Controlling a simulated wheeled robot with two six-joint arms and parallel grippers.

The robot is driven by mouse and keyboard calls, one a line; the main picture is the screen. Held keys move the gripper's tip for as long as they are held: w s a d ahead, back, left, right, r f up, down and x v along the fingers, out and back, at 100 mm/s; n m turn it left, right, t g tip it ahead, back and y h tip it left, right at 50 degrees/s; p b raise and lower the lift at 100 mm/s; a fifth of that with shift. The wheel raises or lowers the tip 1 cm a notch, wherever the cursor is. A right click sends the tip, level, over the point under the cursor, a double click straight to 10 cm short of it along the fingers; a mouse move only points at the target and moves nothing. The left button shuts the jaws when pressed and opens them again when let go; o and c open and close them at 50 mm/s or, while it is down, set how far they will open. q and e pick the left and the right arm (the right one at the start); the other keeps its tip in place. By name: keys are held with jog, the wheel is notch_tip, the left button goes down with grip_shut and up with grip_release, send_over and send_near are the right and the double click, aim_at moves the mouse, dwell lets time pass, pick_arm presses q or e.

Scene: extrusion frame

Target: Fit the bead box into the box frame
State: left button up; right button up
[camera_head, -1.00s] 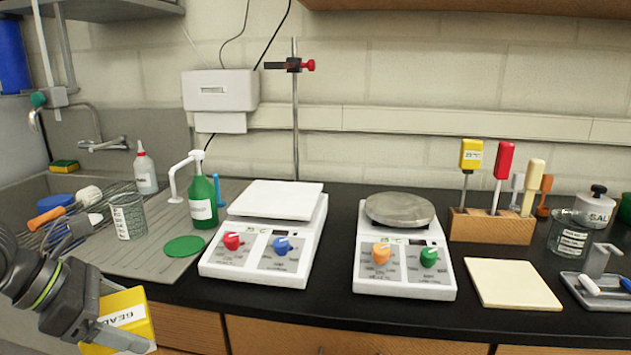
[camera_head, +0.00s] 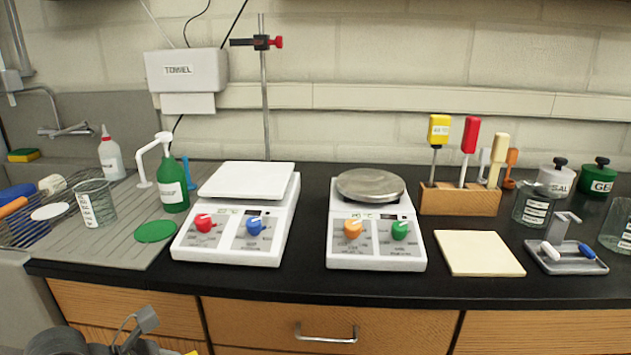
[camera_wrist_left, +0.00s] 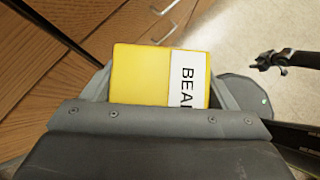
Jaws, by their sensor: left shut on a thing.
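The yellow bead box (camera_wrist_left: 138,75) has a white label reading "BEA", with the rest cut off. In the left wrist view it sits between the fingers of my left gripper (camera_wrist_left: 166,88), which is shut on it. In the head view only a small yellow sliver (camera_head: 191,352) shows at the bottom edge, with grey parts of my left arm at lower left. A dark arm end, likely my right gripper (camera_wrist_left: 272,61), shows small at right in the left wrist view; its jaws are unclear. I see no box frame in either view.
Two white balances (camera_head: 238,222) (camera_head: 374,232) stand on the black counter (camera_head: 300,286). A sink drainboard with a beaker (camera_head: 96,205) and green bottle (camera_head: 174,186) is at left. A tool block (camera_head: 459,200), cream pad (camera_head: 477,253) and grey tray (camera_head: 566,258) are at right. Wooden drawers (camera_head: 255,320) lie below.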

pick_arm(q)
notch_tip(320, 180, up, 10)
jog(key=p, duration=0.8)
jog(key=shift+a+f, duration=0.1)
jog(key=shift+f, duration=0.15)
